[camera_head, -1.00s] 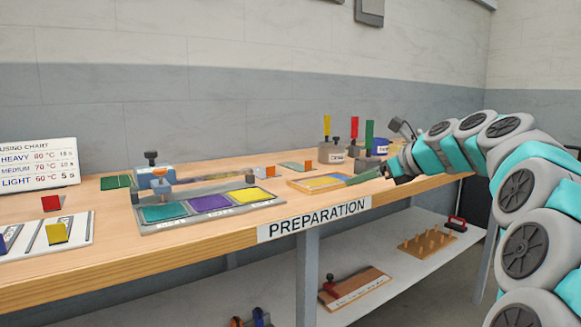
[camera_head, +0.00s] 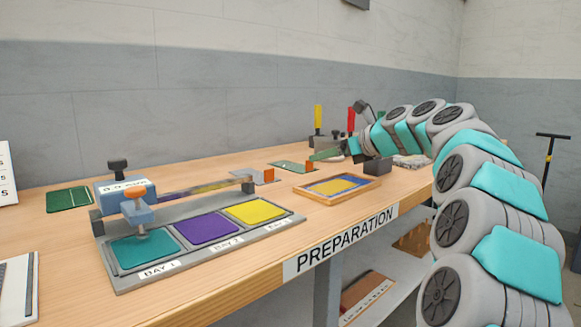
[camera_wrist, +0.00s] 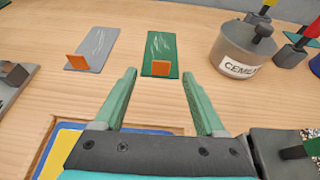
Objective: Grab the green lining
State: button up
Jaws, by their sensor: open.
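The green lining (camera_wrist: 159,46) lies flat on the wooden table, with pale scribbled marks and an upright orange tab (camera_wrist: 160,68) at its near end. In the head view the lining (camera_head: 288,166) shows behind the wooden tray. My gripper (camera_wrist: 159,74) is open and empty. In the wrist view its two green fingers point toward the lining, one on each side of the line to the tab. In the head view my gripper (camera_head: 318,155) appears close by the tab.
A grey lining (camera_wrist: 90,48) with its own orange tab lies to the left. A cement pot (camera_wrist: 240,52) stands to the right. A wooden tray (camera_head: 372,184) with blue and yellow pieces lies in front. The bay plate (camera_head: 190,262) is at the near left.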

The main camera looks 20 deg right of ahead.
aim_at(313, 173)
jog(key=x, duration=0.5)
jog(key=shift+w+f, duration=0.25)
jog(key=shift+f, duration=0.1)
jog(key=shift+c, duration=0.3)
grip_shut()
